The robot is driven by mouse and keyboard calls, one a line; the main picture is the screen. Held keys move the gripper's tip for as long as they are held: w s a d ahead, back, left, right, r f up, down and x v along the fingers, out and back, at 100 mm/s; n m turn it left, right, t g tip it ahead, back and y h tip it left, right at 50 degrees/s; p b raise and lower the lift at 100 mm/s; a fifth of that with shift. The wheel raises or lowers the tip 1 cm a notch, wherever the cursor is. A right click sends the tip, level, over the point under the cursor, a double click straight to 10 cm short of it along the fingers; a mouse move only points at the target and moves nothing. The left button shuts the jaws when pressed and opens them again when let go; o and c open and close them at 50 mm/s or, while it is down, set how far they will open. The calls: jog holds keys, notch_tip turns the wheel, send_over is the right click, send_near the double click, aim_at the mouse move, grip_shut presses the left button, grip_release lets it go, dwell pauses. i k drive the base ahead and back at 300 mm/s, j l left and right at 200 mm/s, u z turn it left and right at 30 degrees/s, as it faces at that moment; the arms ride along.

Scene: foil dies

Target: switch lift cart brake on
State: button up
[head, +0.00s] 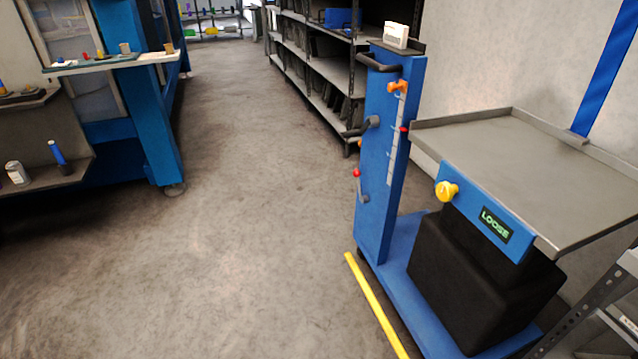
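The blue lift cart (376,165) stands at the right, with an upright column and a grey tray top (540,165). A yellow knob (446,191) sits on the blue front panel under the tray edge. A small display (495,225) beside it reads LOOSE in green. A red-tipped lever (359,182) is on the left side of the column, low down. An orange piece (397,87) and a red pointer (404,129) sit on the column's scale. I cannot tell from labels which control is the brake. My gripper is not in view.
A yellow floor strip (375,305) lies left of the cart's base. Dark shelving (325,75) stands behind the column. A blue machine (150,120) with small shelves stands at the left. A metal frame (590,310) is at the lower right. The middle floor is clear.

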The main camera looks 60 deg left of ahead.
aim_at(356, 173)
jog(key=j+u, duration=0.1)
jog(key=u, duration=1.75)
jog(key=i+j, duration=0.5)
jog(key=i+j+u, duration=0.1)
jog(key=i+j, duration=0.45)
jog(key=i, duration=0.15)
jog(key=i+j, duration=0.45)
jog(key=i, duration=0.2)
jog(key=k+l, duration=0.1)
jog(key=l, duration=0.25)
jog(key=k+l, duration=0.1)
jog(key=l, duration=0.25)
